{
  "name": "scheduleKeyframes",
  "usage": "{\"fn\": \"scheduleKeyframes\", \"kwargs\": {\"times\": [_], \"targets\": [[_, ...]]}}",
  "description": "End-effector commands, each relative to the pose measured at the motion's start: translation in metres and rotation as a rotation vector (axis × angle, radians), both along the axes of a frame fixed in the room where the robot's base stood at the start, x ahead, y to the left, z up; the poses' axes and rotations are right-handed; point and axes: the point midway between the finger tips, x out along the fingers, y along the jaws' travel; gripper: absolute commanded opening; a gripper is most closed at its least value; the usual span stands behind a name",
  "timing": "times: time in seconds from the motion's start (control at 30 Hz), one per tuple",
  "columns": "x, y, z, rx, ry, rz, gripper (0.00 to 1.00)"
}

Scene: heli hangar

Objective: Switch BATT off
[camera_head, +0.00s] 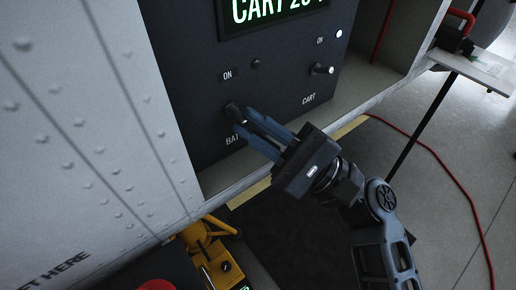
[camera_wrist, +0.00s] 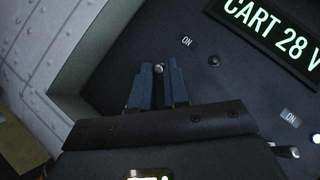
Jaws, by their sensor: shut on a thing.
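The BATT switch (camera_head: 232,108) sits on the dark panel (camera_head: 190,70), between its ON label above and its BATT label below. My gripper (camera_head: 241,117) reaches it from the lower right, with its blue fingers shut on the switch lever. In the wrist view the lever's round tip (camera_wrist: 158,68) shows between the fingertips (camera_wrist: 159,72). The fingers hide much of the lever, so I cannot tell its exact tilt. The small lamp (camera_head: 255,63) near the BATT switch's ON label is dark.
The CART switch (camera_head: 322,69) is to the right, with its white lamp (camera_head: 338,33) lit. A green-lettered display (camera_head: 275,10) is above. A riveted pale wall (camera_head: 90,120) stands left. Yellow equipment (camera_head: 212,250) is below, and a red cable (camera_head: 445,170) lies on the floor.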

Motion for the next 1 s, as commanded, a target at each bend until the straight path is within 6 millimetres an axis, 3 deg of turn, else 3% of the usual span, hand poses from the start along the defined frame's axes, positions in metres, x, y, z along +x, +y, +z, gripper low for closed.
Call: {"fn": "scheduleKeyframes", "kwargs": {"times": [0.03,0.1,1.0], "targets": [[0.0002,0.0001,-0.0116,0.014,-0.019,0.002,0.0],[0.0007,0.0002,-0.0124,0.031,-0.046,0.0,0.0],[0.003,0.0018,-0.0102,0.112,-0.165,0.001,0.0]]}}
